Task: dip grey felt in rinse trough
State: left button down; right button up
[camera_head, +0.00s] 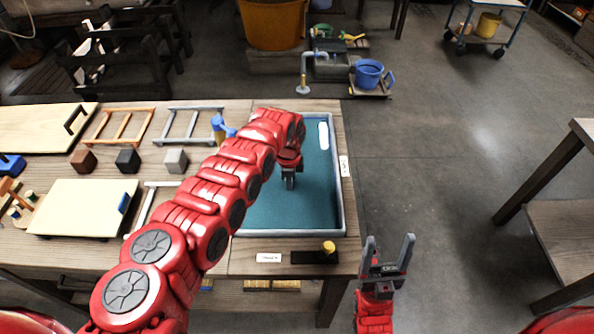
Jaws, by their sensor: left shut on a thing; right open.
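The trough (262,212) is a shallow rectangular basin with a pale rim and a teal inside, at the right end of the table. My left arm reaches across it. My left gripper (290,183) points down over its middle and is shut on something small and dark. I cannot make out whether that is the grey felt, or whether it touches the teal surface. A grey block (176,160) stands on the table left of my arm. My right gripper (388,256) is open and empty, off the table's right edge.
A brown block (83,160) and a black block (127,159) stand left of the grey one. Orange (118,125) and grey frames (192,124) lie behind. A pale board (82,208) lies front left. A yellow-knobbed dark piece (328,248) is at the front edge.

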pick_arm(q)
jog(key=shift+w+f+b, duration=0.2)
jog(key=shift+w+b, duration=0.25)
jog(key=shift+b, duration=1.15)
jog(key=shift+w+r+b, duration=0.2)
jog(key=shift+b, duration=0.4)
jog(key=shift+s+r+p, duration=0.2)
jog(key=shift+p, duration=0.55)
jog(key=s+p, duration=0.1)
jog(key=p, duration=0.2)
jog(key=shift+a, duration=0.15)
jog(key=p, duration=0.2)
jog(key=s+p, duration=0.1)
jog(key=p, duration=0.1)
jog(key=shift+s+d+f, duration=0.1)
jog(key=shift+s+d, duration=0.1)
jog(key=shift+s, duration=0.1)
jog(key=shift+f, duration=0.1)
